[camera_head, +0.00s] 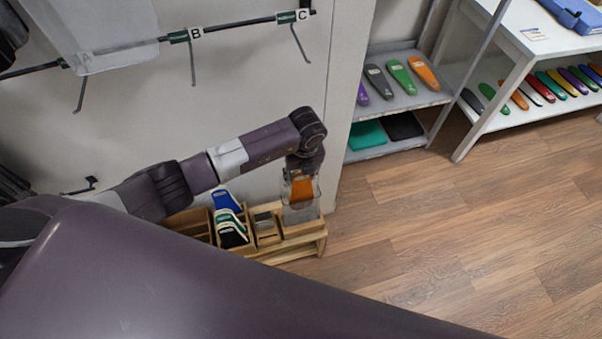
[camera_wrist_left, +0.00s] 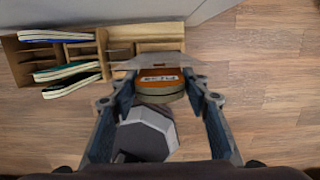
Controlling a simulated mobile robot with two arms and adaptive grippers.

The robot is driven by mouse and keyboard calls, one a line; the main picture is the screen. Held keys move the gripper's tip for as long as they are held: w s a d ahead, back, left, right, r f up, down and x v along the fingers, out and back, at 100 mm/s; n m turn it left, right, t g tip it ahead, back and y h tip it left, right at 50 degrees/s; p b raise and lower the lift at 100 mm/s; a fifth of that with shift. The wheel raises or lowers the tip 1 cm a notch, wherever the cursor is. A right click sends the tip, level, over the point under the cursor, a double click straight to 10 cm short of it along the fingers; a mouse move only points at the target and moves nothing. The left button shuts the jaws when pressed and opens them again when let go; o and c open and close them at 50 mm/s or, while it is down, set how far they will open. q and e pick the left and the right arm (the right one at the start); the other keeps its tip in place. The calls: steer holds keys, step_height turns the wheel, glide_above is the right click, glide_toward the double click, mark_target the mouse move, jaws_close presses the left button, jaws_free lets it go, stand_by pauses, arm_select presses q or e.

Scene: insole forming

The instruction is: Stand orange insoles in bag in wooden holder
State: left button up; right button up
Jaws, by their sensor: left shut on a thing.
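My left gripper (camera_head: 303,168) is shut on a clear bag with orange insoles (camera_head: 301,189) inside. It holds the bag upright over the right end of the wooden holder (camera_head: 311,234). The bag's clear lower part (camera_head: 300,212) overlaps the rightmost compartment; I cannot tell how deep it sits. In the left wrist view the orange insole heel (camera_wrist_left: 161,80) shows between the fingers (camera_wrist_left: 163,95), with the holder (camera_wrist_left: 99,40) beyond. My right gripper is not in view.
Blue, green and black insoles (camera_head: 228,220) stand in the holder's left-middle compartments. Shelves (camera_head: 400,98) with colored insoles stand at the back right. Bag hooks (camera_head: 191,36) hang on the wall. Wooden floor (camera_head: 450,230) at right is clear.

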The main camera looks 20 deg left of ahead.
mark_target(301, 191)
arm_select(q)
steer(key=shift+f+b, duration=3.95)
steer(key=shift+f, duration=1.05)
steer(key=o, duration=1.5)
steer(key=shift+r, duration=0.15)
steer(key=r, duration=0.4)
steer(key=s+r, duration=0.1)
steer(key=r, duration=0.2)
steer(key=d+r, duration=0.1)
steer(key=r, duration=0.3)
steer(key=shift+s+r, duration=0.25)
steer(key=shift+r, duration=0.05)
